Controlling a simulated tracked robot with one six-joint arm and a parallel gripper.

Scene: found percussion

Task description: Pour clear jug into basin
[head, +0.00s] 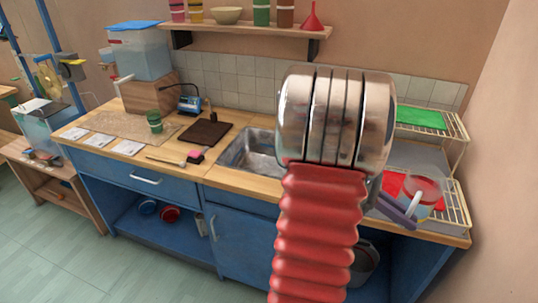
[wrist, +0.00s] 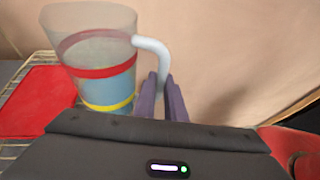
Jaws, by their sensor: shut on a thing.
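The clear jug (wrist: 98,62) has a red band, a yellow band, a white handle and blue contents in its lower part. It stands close in the wrist view, nearly upright. In the head view the jug (head: 424,187) is at the right, by the wire rack. My gripper (wrist: 165,82) has purple fingers shut on the jug's handle. In the head view my gripper (head: 406,212) is partly hidden behind my arm. The metal basin (head: 250,160) is sunk in the wooden counter, left of my arm. My arm hides its right part.
A wire rack (head: 455,205) with a red mat (head: 388,184) is at the counter's right end; a green mat (head: 420,118) lies on its upper level. A dark board (head: 205,134) lies left of the basin. A shelf (head: 245,29) with cups hangs above.

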